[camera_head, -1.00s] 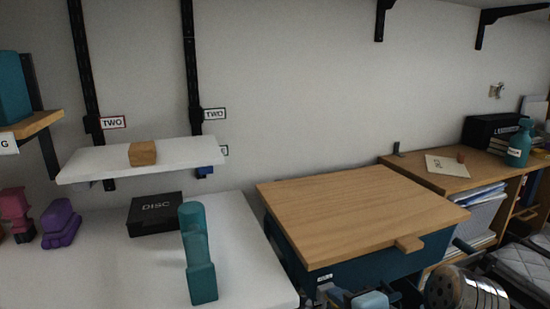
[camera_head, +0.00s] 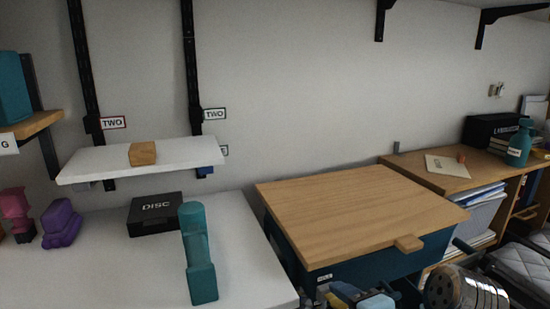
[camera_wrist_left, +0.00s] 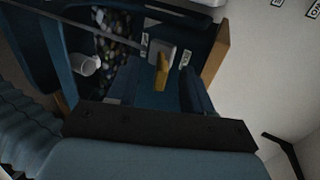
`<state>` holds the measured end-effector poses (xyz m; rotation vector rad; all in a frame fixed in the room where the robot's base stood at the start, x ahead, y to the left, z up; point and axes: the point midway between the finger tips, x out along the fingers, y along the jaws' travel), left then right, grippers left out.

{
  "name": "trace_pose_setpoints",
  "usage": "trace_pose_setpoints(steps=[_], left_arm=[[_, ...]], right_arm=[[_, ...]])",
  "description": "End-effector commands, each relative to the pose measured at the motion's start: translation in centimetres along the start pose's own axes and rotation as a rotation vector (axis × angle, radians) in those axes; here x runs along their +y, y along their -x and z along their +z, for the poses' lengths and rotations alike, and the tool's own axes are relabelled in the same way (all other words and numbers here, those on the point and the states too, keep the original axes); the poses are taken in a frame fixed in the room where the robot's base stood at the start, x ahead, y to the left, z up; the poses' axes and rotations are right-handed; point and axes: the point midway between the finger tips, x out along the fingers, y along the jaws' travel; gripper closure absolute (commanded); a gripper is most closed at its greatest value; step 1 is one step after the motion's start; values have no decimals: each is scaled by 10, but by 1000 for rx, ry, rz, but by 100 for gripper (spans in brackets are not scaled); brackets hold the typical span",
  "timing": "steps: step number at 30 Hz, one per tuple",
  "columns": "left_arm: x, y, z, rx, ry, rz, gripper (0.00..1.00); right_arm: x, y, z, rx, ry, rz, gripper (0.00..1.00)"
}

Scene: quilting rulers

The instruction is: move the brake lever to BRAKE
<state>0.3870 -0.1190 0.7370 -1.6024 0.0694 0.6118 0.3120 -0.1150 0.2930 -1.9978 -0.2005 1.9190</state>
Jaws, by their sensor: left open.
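The brake lever, a short yellow-tan handle (camera_wrist_left: 163,76) on a pale grey plate (camera_wrist_left: 158,51), shows in the left wrist view. Small white labels lie on both sides of the plate; their words are too small to read. My left gripper (camera_wrist_left: 158,92) is open, with one dark blue finger on each side of the lever in the picture. I cannot tell how far the lever is from the fingers, and no contact is visible. In the head view I cannot make out the lever. My right gripper is not in view.
A teal cabinet with a wooden top (camera_head: 350,215) stands in the middle. To its left is a white table with a teal stacked piece (camera_head: 199,260) and a black DISC box (camera_head: 155,215). A perforated metal cylinder (camera_head: 455,290) is at lower right. A white cup-like object (camera_wrist_left: 86,65) shows in the wrist view.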

Motion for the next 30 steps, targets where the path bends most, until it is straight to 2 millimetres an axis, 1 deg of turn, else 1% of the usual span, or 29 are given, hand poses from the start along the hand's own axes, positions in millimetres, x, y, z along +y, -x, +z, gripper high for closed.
trace_pose_setpoints(steps=[1, 3, 9, 13, 18, 25, 30], left_arm=[[-1, 7, 0, 2, 0, 0, 50], [-1, 16, 0, 3, 0, 0, 50], [-2, 39, 0, 2, 0, 0, 50], [-1, 51, 0, 1, 0, 0, 50], [0, 57, 0, -1, 0, 0, 50], [0, 56, 0, -1, 0, 0, 50], [0, 56, 0, 0, 0, 0, 50]], right_arm=[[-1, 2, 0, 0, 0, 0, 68], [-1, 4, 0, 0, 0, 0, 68], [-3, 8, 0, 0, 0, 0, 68], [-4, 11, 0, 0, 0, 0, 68], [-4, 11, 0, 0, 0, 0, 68], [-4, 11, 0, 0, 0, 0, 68], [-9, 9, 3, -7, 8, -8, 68]])
